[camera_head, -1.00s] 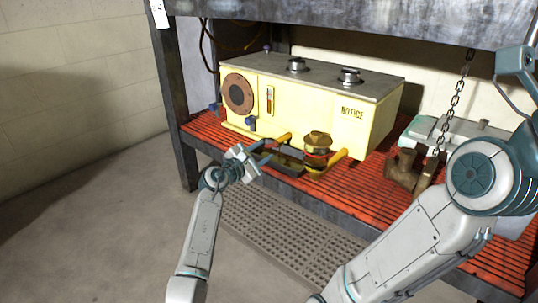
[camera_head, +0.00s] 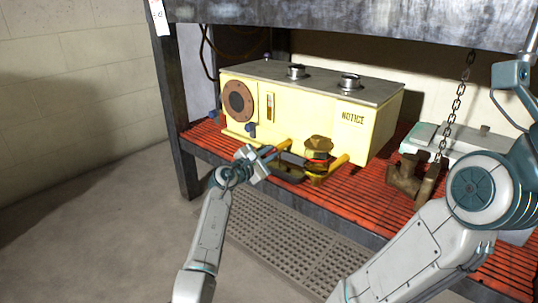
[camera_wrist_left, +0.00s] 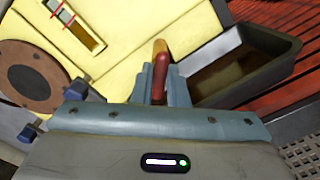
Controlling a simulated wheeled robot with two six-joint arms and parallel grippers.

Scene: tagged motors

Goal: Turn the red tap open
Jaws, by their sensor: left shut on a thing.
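The red tap handle (camera_wrist_left: 160,66) is a small red lever with a yellowish end, in front of the yellow tank in the left wrist view. My left gripper (camera_wrist_left: 159,80) is shut on it, with one finger on each side. The yellow tank (camera_head: 310,115) has a grey lid and a NOTICE label. My right gripper is out of view; only its arm shows at the right.
A dark tray (camera_wrist_left: 278,47) with brownish contents is beside the handle. Several blue knobs are on the tank's left. The tank stands on a red slatted shelf (camera_head: 350,205); a chain (camera_head: 455,105) hangs at right.

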